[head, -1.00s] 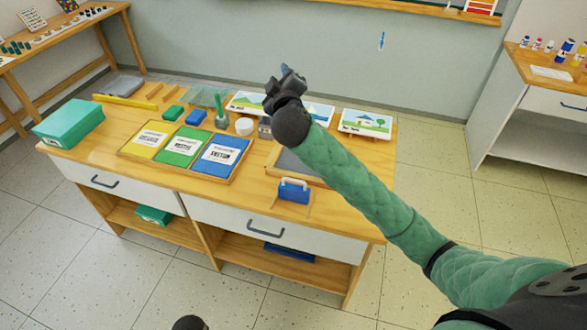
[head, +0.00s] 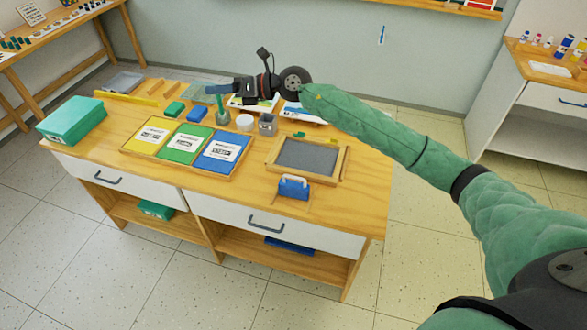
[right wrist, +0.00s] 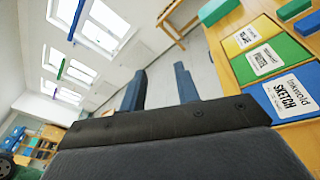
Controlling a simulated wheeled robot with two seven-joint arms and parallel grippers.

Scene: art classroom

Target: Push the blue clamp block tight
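The blue clamp block (head: 293,188) has a pale handle on top and sits between thin wooden rails at the table's front edge, just in front of a wooden-framed grey panel (head: 304,155). My right gripper (head: 214,89) is above the back of the table, to the left of and beyond the block, pointing left. Its two dark blue fingers stand apart with nothing between them in the right wrist view (right wrist: 160,75). The block is not in the right wrist view. My left gripper is not in view.
A tray of yellow, green and blue sketch pads (head: 181,145) lies left of the panel. A green brush pot (head: 221,115), a white jar (head: 244,122) and a grey cup (head: 267,124) stand behind it. A green box (head: 72,121) is at the left end.

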